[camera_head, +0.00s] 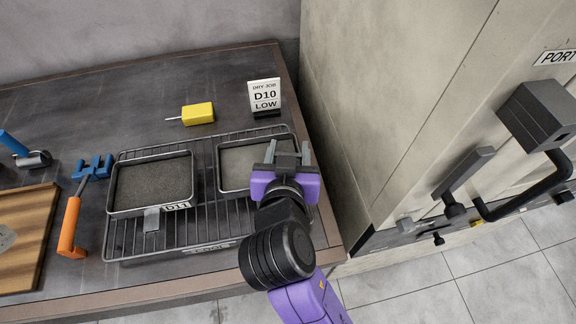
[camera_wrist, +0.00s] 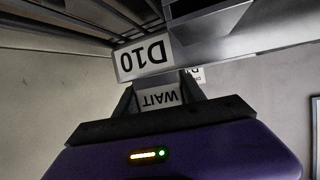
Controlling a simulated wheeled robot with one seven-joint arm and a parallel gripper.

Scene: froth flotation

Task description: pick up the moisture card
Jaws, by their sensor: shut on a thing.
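In the wrist view, a small pale card reading WAIT (camera_wrist: 160,96), upside down there, sits between the two fingers of my gripper (camera_wrist: 160,92). It appears to be the moisture card. My gripper is shut on it, right at the D10 label (camera_wrist: 143,57) on the tray front. I cannot tell whether the card still touches the tray. In the head view my gripper (camera_head: 288,155) is over the front right part of the right-hand tray (camera_head: 236,146) and hides the card and that tray's label.
The trays stand on a wire rack (camera_head: 120,240) beside the left tray, marked D11 (camera_head: 177,207). Behind are a yellow block (camera_head: 198,113) and a standing sign reading DRY JOB D10 LOW (camera_head: 265,96). An orange-handled tool (camera_head: 70,227) lies left. A cabinet (camera_head: 400,100) rises on the right.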

